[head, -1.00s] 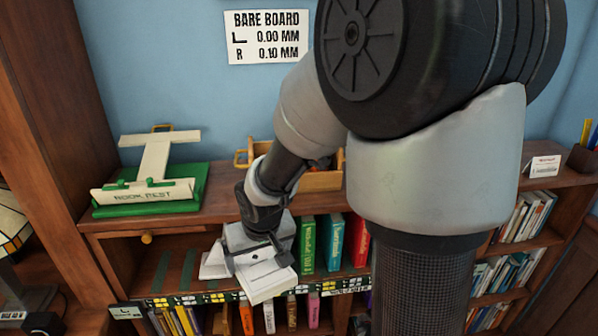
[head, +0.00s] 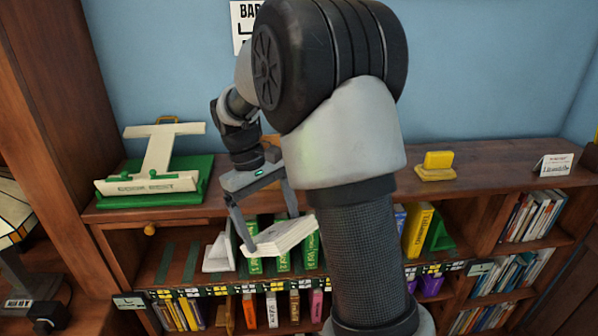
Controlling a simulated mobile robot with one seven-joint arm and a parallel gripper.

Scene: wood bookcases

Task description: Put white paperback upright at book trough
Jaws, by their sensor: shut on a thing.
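The white paperback (head: 284,236) is held in front of the upper shelf opening, tilted, with its page edges showing. My gripper (head: 279,228) points down and is shut on it, one finger at each side. The book is in front of the green books (head: 255,261) and covers part of them. I cannot clearly make out the book trough; a small wooden part (head: 271,153) behind my gripper on the bookcase top may belong to it, but my arm hides most of that area.
A green and cream book rest (head: 155,185) stands on the bookcase top at left. A white bookend (head: 218,254) is beside the green books. A yellow block (head: 437,166) and a small sign (head: 555,165) stand at right. Books fill the lower shelves.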

